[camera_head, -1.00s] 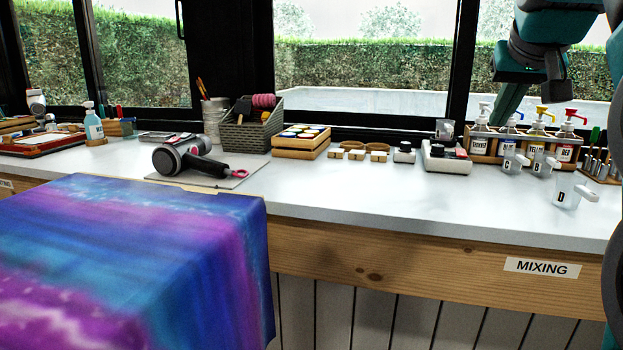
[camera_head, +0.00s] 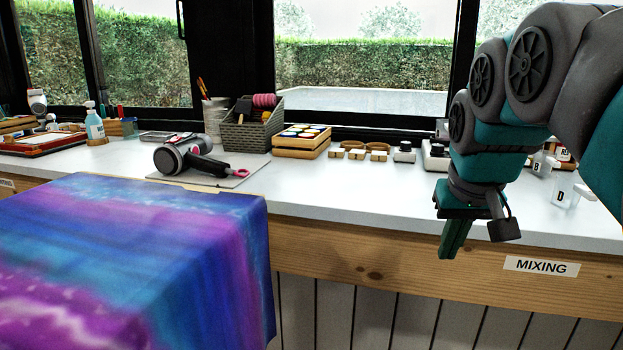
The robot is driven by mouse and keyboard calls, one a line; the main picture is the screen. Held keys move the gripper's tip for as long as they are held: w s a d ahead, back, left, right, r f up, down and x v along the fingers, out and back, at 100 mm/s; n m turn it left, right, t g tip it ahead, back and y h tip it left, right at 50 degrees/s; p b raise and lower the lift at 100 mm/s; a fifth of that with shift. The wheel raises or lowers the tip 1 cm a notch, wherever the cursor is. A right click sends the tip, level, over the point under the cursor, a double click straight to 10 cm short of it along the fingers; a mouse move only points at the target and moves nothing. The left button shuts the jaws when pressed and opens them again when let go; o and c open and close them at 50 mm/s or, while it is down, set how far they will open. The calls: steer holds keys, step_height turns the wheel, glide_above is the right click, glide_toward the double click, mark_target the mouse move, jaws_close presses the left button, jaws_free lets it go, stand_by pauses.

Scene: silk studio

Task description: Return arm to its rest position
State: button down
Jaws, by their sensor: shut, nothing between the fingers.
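My arm comes in from the right edge, folded, in teal and dark grey. My gripper (camera_head: 452,243) hangs at its lower end, pointing down in front of the counter's front edge. Its teal fingers are together and hold nothing. The arm and gripper hide part of the counter's right side, including most of the row of pump bottles.
The white counter (camera_head: 340,195) has a clear middle. A hair dryer (camera_head: 188,160), a grey basket (camera_head: 250,130) and a wooden box of jars (camera_head: 301,142) stand on it. Cups (camera_head: 565,192) stand at right. Dyed cloth (camera_head: 140,260) hangs over the front at left.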

steer(key=s+a+f+g, duration=0.3)
steer(key=s+f, duration=0.9)
steer(key=s+a+f+n+g, duration=0.1)
steer(key=s+a+f+g, duration=0.2)
steer(key=s+f, duration=0.8)
steer(key=shift+s+f+y, duration=0.35)
steer(key=shift+f+y, duration=0.05)
steer(key=shift+f, duration=0.15)
